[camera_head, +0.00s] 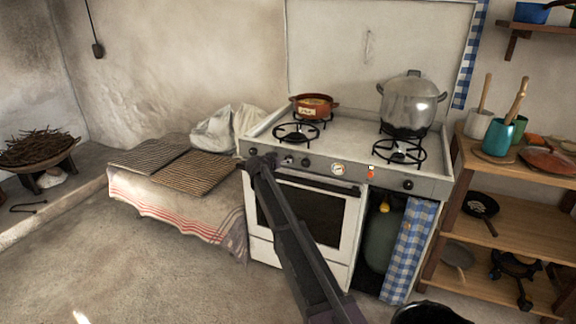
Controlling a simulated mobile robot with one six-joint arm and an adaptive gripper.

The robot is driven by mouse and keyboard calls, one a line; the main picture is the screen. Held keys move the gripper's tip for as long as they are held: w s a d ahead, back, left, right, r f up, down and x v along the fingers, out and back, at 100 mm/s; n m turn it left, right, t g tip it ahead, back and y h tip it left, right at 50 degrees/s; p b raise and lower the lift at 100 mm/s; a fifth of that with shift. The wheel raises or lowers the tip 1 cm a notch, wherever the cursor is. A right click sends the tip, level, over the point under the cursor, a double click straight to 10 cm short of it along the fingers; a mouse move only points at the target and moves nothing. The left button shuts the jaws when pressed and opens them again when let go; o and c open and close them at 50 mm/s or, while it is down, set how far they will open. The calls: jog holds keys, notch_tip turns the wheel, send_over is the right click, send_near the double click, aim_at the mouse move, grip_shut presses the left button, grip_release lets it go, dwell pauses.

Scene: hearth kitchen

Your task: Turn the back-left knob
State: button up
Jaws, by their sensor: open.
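A white stove (219,133) stands against the wall, with a row of dark knobs along its front panel. A left-end knob (253,151) shows just above my gripper, and another knob (306,162) sits further right along the panel. One more knob (408,185) is near the panel's right end. No label telling which knob is the back-left one can be read. My gripper (262,163) is open at the left part of the panel, in front of or close to the knobs. It partly hides that area, and I cannot tell whether it touches a knob.
A brown pot (314,106) stands on the back-left burner and a large steel pot (409,101) on the back right. The front burners are bare. A cloth-covered bench (180,205) is left of the stove, and wooden shelves (520,230) are right. Floor at the front left is mostly clear.

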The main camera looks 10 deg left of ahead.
jog(key=shift+b+x, duration=0.8)
jog(key=shift+x, duration=2)
jog(key=shift+r, duration=0.1)
jog(key=c, duration=1.1)
